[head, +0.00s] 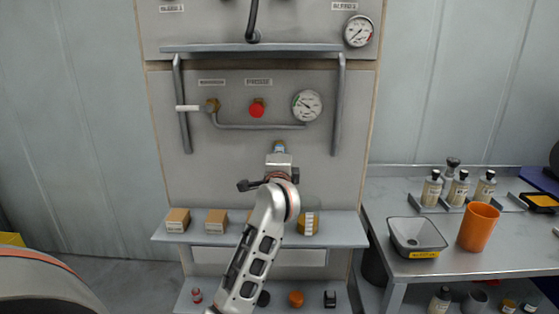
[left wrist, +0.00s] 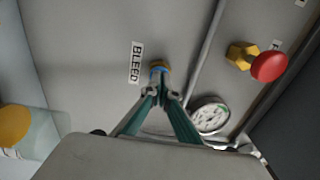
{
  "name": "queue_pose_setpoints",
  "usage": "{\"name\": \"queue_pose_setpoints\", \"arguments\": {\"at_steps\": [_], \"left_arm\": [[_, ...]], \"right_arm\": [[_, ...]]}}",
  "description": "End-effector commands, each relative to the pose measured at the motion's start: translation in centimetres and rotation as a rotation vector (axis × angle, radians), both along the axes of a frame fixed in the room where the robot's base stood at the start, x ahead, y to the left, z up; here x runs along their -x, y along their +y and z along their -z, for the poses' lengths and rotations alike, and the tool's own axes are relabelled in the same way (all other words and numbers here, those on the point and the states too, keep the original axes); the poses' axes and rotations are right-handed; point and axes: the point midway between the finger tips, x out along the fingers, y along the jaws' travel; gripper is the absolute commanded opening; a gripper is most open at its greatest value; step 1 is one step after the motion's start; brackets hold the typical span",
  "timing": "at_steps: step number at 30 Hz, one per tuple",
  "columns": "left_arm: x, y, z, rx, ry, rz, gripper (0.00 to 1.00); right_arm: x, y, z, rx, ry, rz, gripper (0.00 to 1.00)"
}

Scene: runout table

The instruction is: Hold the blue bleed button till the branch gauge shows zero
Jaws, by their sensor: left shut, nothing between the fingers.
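The blue bleed button (head: 279,146) sits low on the grey panel, under a pipe. In the left wrist view the button (left wrist: 159,66) shows blue with a brass-coloured ring, beside a "BLEED" label (left wrist: 136,62). My left gripper (head: 279,156) is shut and empty, its fingertips (left wrist: 159,92) right at the button. The tips cover part of it, and I cannot tell whether it is pressed in. The round white gauge (head: 307,105) is up and right of the button; it also shows in the left wrist view (left wrist: 210,116). Its reading is too small to tell. My right gripper is not in view.
A red knob (head: 257,108) and a white-handled valve (head: 188,108) are above the button. Another gauge (head: 358,31) is at the top right. A shelf (head: 341,229) with small boxes runs below. A side table (head: 462,262) holds an orange cup (head: 478,228) and bottles.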

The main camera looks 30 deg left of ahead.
Motion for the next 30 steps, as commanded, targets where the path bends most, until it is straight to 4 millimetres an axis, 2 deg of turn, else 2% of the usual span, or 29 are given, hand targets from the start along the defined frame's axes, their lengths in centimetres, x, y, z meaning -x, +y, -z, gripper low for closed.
{"name": "queue_pose_setpoints", "arguments": {"at_steps": [1,5,30], "left_arm": [[-0.43,0.21,0.56,0.001,0.002,0.0,0.0],[-0.85,0.49,0.36,0.001,0.003,0.001,0.0],[-0.86,0.67,-0.1,-0.004,-0.001,-0.002,0.0]], "right_arm": [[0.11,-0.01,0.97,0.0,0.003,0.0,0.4],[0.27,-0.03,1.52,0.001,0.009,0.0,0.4],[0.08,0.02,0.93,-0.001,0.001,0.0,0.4]]}}
